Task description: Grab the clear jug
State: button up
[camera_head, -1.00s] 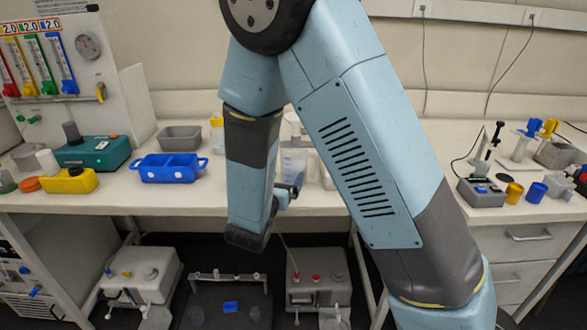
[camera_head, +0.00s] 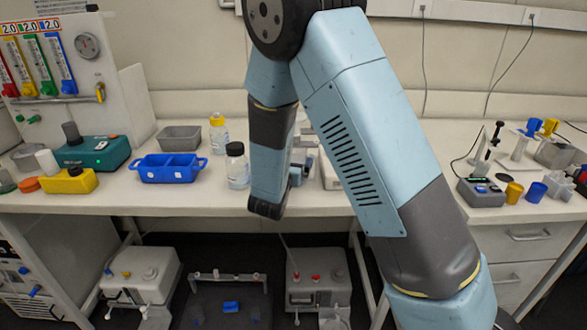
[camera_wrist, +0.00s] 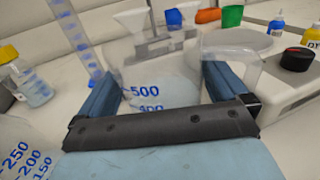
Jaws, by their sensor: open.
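The clear jug (camera_wrist: 165,75) has blue volume marks, with 500 and 400 readable, and shows in the middle of the wrist view. My gripper (camera_wrist: 160,85) is open, with one blue finger on the left of the jug and one on its right. I cannot tell whether either finger touches the jug. The jug's lower part is hidden behind the dark gripper body. In the head view my arm covers the jug and most of the gripper.
Another clear vessel (camera_wrist: 22,150) with blue marks is close at lower left, and a graduated cylinder (camera_wrist: 75,35) stands behind. A yellow-capped bottle (camera_head: 218,135), a black-capped bottle (camera_head: 237,168) and a blue tray (camera_head: 168,169) are left of my arm. A white device (camera_wrist: 265,95) is on the right.

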jog(key=c, duration=1)
jog(key=shift+r, duration=0.1)
jog(key=shift+c, duration=0.2)
